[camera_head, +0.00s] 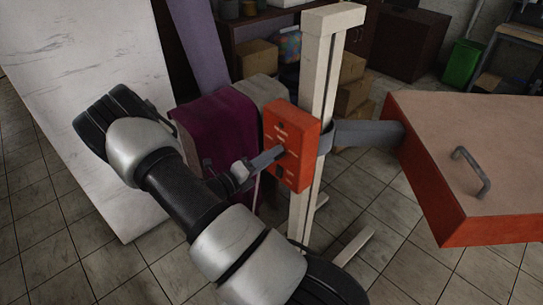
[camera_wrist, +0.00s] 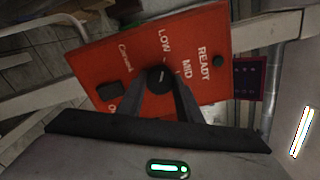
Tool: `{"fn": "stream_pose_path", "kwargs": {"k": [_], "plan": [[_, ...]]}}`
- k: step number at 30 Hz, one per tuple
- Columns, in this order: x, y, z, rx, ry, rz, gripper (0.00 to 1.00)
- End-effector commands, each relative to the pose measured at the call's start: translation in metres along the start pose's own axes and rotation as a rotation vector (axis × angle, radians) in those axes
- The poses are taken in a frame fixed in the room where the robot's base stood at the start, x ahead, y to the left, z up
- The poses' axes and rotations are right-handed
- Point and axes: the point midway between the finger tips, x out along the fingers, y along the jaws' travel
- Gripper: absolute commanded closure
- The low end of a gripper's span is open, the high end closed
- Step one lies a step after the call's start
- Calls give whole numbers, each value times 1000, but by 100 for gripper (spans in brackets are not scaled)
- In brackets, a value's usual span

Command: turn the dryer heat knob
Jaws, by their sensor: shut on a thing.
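The dryer's red control box (camera_head: 291,138) is fixed to a pale upright post, and it fills the middle of the wrist view (camera_wrist: 140,60). It carries white lettering, including LOW, MID and READY. The black heat knob (camera_wrist: 160,77) sits between my fingertips with a pale mark on its face. My gripper (camera_head: 280,153) reaches the front of the box and is shut on this knob, which my fingers hide in the head view. Which setting the mark points at is hard to tell.
The dryer's large orange-sided head (camera_head: 480,155) with a grey handle stands out to the right on a grey bracket. A pale post (camera_head: 323,90) stands behind the box. Purple cloth (camera_head: 225,135) hangs to the left near my arm. A white panel (camera_head: 70,90) leans farther left.

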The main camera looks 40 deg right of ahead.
Motion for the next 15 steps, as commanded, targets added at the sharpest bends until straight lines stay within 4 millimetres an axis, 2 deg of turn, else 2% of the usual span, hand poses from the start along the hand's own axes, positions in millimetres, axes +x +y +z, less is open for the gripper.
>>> {"fn": "stream_pose_path", "kwargs": {"k": [5, 6, 8, 15], "plan": [[0, 0, 0, -2, -1, 1, 90], [0, 0, 0, -3, -1, 1, 61], [0, 0, 0, -2, -1, 1, 51], [0, 0, 0, -1, 0, 1, 49]]}}
